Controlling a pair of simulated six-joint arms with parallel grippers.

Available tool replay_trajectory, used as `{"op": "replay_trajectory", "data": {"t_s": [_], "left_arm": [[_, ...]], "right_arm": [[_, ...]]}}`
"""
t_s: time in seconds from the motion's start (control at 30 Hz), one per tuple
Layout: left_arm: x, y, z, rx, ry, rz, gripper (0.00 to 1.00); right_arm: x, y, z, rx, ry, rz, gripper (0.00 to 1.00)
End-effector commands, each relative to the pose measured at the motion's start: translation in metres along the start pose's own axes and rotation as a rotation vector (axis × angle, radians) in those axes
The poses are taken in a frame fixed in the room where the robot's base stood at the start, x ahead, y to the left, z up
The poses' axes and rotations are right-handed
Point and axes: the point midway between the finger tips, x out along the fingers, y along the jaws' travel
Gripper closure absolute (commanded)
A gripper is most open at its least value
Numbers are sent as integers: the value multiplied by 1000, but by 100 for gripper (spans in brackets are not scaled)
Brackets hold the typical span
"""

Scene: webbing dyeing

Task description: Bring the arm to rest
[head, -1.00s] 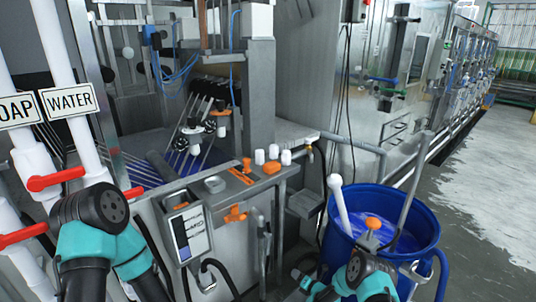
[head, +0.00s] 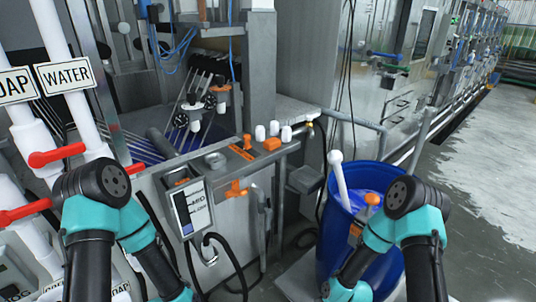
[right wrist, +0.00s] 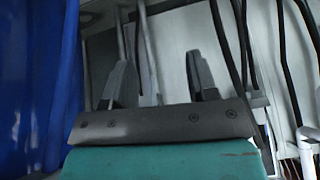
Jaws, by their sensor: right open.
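My right gripper (right wrist: 162,78) shows in the right wrist view with its two dark fingers spread wide and nothing between them. A grey panel and dark hoses lie behind the fingers. My left arm is bent at the lower left, in front of the white pipes. Its gripper is out of the picture.
The barrel holds blue liquid, a white-handled stick (head: 338,178) and an orange-knobbed tool (head: 371,199). White pipes with red valve levers (head: 56,155) stand at left. A display panel (head: 188,209) and hanging hoses front the machine. Open floor (head: 500,165) lies at right.

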Motion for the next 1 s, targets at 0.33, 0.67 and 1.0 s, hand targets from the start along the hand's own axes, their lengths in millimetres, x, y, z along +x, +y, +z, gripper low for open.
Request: {"op": "replay_trajectory", "data": {"t_s": [0.33, 0.67, 1.0], "left_arm": [[0, 0, 0, 0, 0, 0, 57], [0, 0, 0, 0, 0, 0, 57], [0, 0, 0, 0, 0, 0, 57]], "right_arm": [[-97, -69, 68, 691, -261, -38, 47], [-116, -84, 81, 832, -317, -29, 47], [-115, -83, 80, 829, -315, -29, 47]]}}
